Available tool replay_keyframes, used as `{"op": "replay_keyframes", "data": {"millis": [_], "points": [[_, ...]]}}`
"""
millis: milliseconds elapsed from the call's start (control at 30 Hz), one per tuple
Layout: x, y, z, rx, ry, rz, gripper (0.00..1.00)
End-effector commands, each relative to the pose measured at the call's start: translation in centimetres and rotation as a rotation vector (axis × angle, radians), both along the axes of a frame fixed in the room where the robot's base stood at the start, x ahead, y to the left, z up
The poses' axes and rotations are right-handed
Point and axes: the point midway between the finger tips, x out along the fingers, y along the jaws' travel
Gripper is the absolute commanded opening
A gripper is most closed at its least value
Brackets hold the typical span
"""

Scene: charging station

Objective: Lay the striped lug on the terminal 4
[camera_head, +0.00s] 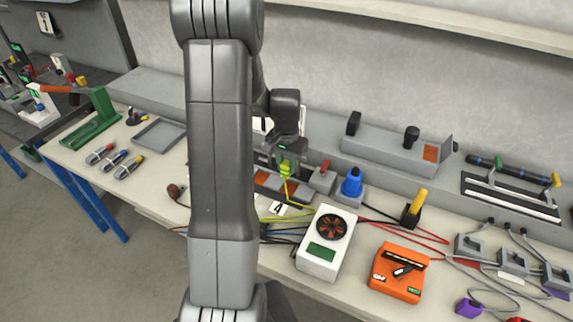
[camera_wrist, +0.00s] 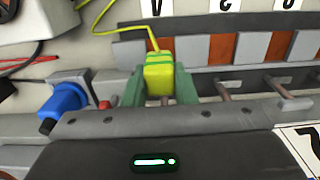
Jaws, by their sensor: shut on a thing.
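My gripper (camera_wrist: 159,92) has green fingers and is shut on the striped lug (camera_wrist: 159,72), a yellow block with green stripes and a yellow wire running up from it. In the head view my gripper (camera_head: 285,157) holds the lug (camera_head: 285,170) at the terminal block's left part. Copper-orange terminal pads (camera_wrist: 223,48) lie between grey dividers, just beyond the lug in the wrist view. Whether the lug touches a pad cannot be told. A partly cut-off label card (camera_wrist: 163,4) lies beyond the lug; it may be the 4. My arm hides part of the block in the head view.
A blue knob (camera_wrist: 62,103) stands beside the block; it also shows in the head view (camera_head: 351,184). A white meter (camera_head: 327,240), an orange device (camera_head: 398,272) and loose wires lie in front. A grey machine (camera_head: 395,150) stands at the back. Screwdrivers (camera_head: 115,160) lie at left.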

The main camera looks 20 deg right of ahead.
Motion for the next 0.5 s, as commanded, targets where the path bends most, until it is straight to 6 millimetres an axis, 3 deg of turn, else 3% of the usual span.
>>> {"op": "replay_keyframes", "data": {"millis": [267,500], "points": [[0.0,0.0,-1.2,0.000,0.000,0.000,0.03],[0.0,0.0,-3.5,0.000,0.000,0.000,0.03]]}}
